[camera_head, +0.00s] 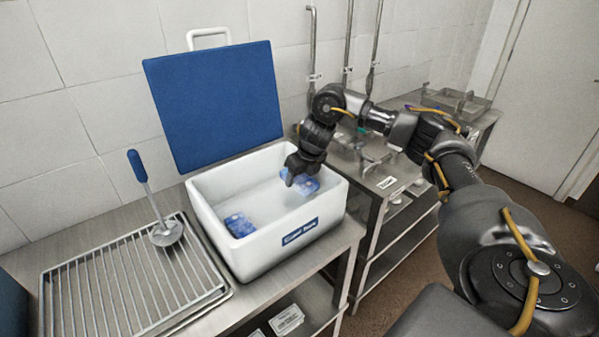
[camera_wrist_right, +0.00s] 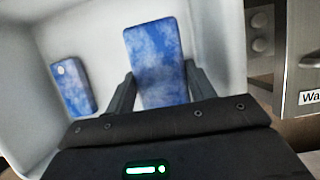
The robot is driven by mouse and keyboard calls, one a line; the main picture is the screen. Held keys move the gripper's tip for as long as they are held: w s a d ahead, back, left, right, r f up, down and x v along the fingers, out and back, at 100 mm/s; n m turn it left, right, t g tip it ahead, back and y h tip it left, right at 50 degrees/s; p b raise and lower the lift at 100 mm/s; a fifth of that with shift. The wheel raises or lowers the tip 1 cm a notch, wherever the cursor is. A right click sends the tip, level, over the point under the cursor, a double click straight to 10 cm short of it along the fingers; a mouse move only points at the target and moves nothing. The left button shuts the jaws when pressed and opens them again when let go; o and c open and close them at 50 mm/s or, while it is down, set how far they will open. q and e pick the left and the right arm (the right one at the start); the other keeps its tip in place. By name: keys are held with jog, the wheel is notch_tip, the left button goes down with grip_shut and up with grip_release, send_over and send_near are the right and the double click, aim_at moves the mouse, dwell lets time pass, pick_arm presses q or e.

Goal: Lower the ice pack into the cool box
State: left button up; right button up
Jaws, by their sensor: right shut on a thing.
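The white cool box (camera_head: 243,260) stands on the metal table with its blue lid (camera_head: 214,105) raised behind it. One blue ice pack (camera_head: 239,225) lies inside at the left; it also shows at the left in the right wrist view (camera_wrist_right: 73,86). My right gripper (camera_head: 291,177) is shut on a second blue ice pack (camera_head: 307,183) at the right side of the box opening. In the right wrist view this pack (camera_wrist_right: 156,50) stands between the two fingers. Whether it touches the box floor or wall cannot be told. My left gripper is not in view.
A wire rack on a tray (camera_head: 120,290) with a blue-handled ladle (camera_head: 165,232) lies left of the box. A metal counter (camera_head: 372,185) with taps and pipes stands to the right. Several white containers (camera_head: 287,320) sit on the shelf below.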

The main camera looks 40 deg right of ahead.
jog(key=shift+f+b, duration=1.3)
jog(key=shift+f, duration=1.3)
jog(key=o, duration=1.6)
notch_tip(320, 180, up, 15)
jog(key=p, duration=1.3)
